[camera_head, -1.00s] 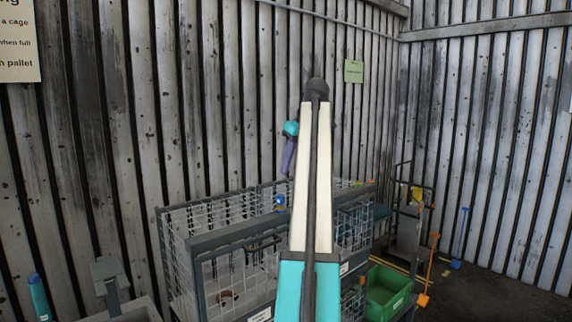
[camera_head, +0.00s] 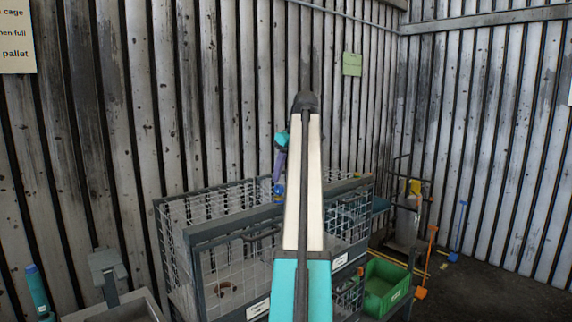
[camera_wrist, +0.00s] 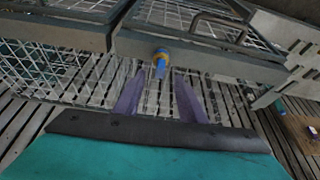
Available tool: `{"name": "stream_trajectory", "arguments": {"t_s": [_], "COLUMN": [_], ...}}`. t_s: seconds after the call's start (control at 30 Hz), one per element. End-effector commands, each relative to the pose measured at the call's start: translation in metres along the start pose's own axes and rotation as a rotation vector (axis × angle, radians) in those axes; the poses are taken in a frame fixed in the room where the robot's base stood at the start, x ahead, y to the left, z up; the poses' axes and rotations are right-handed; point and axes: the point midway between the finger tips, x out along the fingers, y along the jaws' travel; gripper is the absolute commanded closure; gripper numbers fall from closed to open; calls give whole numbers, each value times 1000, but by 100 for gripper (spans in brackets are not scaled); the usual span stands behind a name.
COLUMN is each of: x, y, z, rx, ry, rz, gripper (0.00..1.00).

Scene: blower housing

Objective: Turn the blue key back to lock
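The blue key (camera_wrist: 160,68) sits in a round yellow-ringed lock (camera_wrist: 161,53) on the grey top rail of a mesh cage. In the wrist view its blue grip hangs roughly vertical in the picture. My gripper (camera_wrist: 160,92) is open, with one purple finger on each side of the key's line. The key shows between and beyond the fingertips, with gaps on both sides; I see no contact. In the head view my gripper (camera_head: 279,168) shows purple just above the blue key (camera_head: 278,190). My arm hides part of the cage there.
The mesh cage (camera_head: 185,238) stands against the corrugated wall, with handles (camera_head: 262,238) on its top rails. A green bin (camera_head: 385,283) stands to its right. A grey post-like fixture (camera_head: 108,268) is at lower left. Floor at right is partly clear.

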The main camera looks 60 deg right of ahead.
Motion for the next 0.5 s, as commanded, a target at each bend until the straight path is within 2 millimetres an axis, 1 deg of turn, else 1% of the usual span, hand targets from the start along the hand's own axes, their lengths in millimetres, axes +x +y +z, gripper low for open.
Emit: {"name": "stream_trajectory", "arguments": {"t_s": [0.3, 0.5], "x": [40, 58], "y": [-2, -1], "z": [0, -1], "rx": [-1, -1], "ry": [-1, 0], "rz": [-1, 0], "gripper": [63, 63]}}
